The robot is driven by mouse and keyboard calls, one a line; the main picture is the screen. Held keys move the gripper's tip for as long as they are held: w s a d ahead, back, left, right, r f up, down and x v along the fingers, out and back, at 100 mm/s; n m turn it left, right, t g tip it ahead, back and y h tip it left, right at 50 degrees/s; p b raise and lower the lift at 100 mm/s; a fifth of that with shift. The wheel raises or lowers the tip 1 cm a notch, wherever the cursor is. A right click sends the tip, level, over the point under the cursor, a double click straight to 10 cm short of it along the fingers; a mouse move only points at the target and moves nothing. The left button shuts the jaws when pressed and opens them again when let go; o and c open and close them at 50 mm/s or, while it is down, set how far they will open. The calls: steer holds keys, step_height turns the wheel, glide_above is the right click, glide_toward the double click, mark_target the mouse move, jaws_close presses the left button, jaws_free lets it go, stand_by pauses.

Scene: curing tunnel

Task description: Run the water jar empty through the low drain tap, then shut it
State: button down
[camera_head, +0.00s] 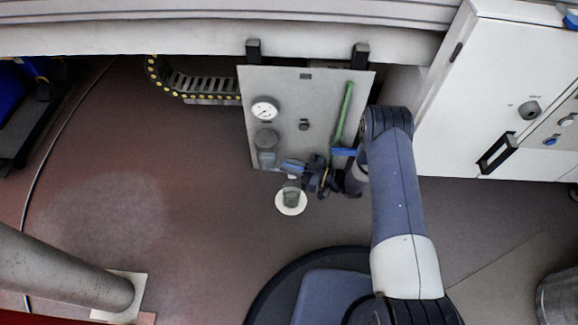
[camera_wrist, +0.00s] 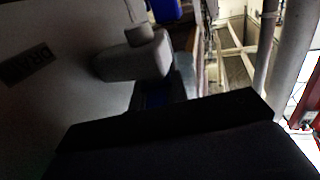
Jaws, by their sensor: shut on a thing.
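The water jar (camera_head: 267,148) is a clear bowl with a grey top, on the lower left of a grey panel under a round gauge. Below it, a blue tap lever (camera_head: 292,166) sits at the panel's bottom edge. My gripper (camera_head: 311,174) reaches in from the right and is shut at this lever; the exact contact is hard to see. In the wrist view, a grey fitting (camera_wrist: 135,58) stands near a label reading DRAIN (camera_wrist: 27,66), and dark gripper parts hide the lower half. The water level in the jar is too small to tell.
A clear cup (camera_head: 291,194) stands on a white disc (camera_head: 291,207) below the tap. A green pipe (camera_head: 344,112) and another blue part (camera_head: 344,152) are at the panel's right. A white cabinet (camera_head: 475,90) stands right; a grey post (camera_head: 60,270) stands lower left. Open floor lies left.

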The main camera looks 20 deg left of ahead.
steer(key=shift+m+t, duration=0.3)
steer(key=shift+t, duration=0.1)
steer(key=m+t, duration=0.2)
steer(key=t, duration=0.1)
steer(key=shift+h, duration=0.3)
steer(key=m+t+h, duration=0.1)
steer(key=m+t, duration=0.1)
steer(key=t, duration=0.1)
steer(key=m+t+h, duration=0.2)
steer(key=t, duration=0.1)
steer(key=shift+w+f, duration=0.1)
steer(key=m+t+h, duration=0.2)
steer(key=h, duration=0.1)
steer(key=m+t+h, duration=0.3)
steer(key=shift+w+d+m+h, duration=0.2)
steer(key=shift+m+h, duration=0.1)
steer(key=shift+t, duration=0.3)
steer(key=c, duration=1.4)
jaws_free()
steer(key=shift+d, duration=0.1)
